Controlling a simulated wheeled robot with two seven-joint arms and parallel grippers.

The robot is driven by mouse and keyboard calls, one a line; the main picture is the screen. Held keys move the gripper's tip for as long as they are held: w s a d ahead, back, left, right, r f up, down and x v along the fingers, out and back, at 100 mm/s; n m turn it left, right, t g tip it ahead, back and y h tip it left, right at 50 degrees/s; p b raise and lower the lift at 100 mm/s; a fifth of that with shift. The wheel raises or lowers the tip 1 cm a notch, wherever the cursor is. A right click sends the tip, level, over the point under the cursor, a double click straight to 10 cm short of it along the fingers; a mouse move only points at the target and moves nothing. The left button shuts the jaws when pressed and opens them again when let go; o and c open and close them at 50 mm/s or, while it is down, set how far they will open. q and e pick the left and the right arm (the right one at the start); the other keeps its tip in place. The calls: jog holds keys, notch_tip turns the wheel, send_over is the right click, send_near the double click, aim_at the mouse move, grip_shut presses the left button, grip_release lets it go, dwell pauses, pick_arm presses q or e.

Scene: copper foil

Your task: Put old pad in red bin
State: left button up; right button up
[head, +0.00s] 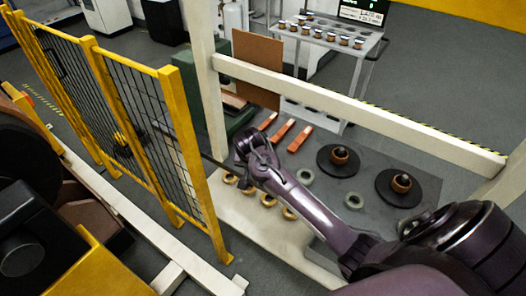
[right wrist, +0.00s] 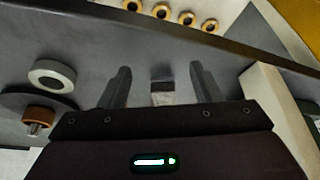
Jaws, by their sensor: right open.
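My right gripper shows in the right wrist view (right wrist: 157,76) with its two fingers apart and nothing clearly held. A small pale grey block (right wrist: 162,93) shows between the finger bases; I cannot tell whether it is the old pad or whether it touches the fingers. In the head view my right arm reaches in from the right over the grey work table (head: 334,166), its far end above the table's left part. The fingertips are hidden there. I see no red bin in either view. My left gripper is not in view.
A white beam (head: 350,108) crosses behind; a yellow fence (head: 150,125) stands left.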

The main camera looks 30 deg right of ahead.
jog(key=w+d, duration=0.2)
jog(key=shift+w+d+r+p, duration=0.15)
jog(key=shift+w+d+p, duration=0.2)
jog(key=shift+p, duration=0.05)
jog(key=shift+w+d, duration=0.4)
jog(key=w+d+p, duration=0.1)
jog(key=w+d, duration=0.2)
jog(key=shift+w+d+f+p, duration=0.2)
jog(key=shift+f+p, duration=0.25)
jog(key=shift+f, duration=0.15)
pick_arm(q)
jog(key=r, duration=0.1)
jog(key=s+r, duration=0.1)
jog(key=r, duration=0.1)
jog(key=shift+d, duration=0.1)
pick_arm(e)
jog(key=shift+s, duration=0.1)
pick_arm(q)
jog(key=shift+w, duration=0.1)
pick_arm(e)
jog(key=shift+a, duration=0.1)
jog(key=shift+f, duration=0.3)
jog(key=c, duration=1.2)
jog(key=shift+o, duration=0.2)
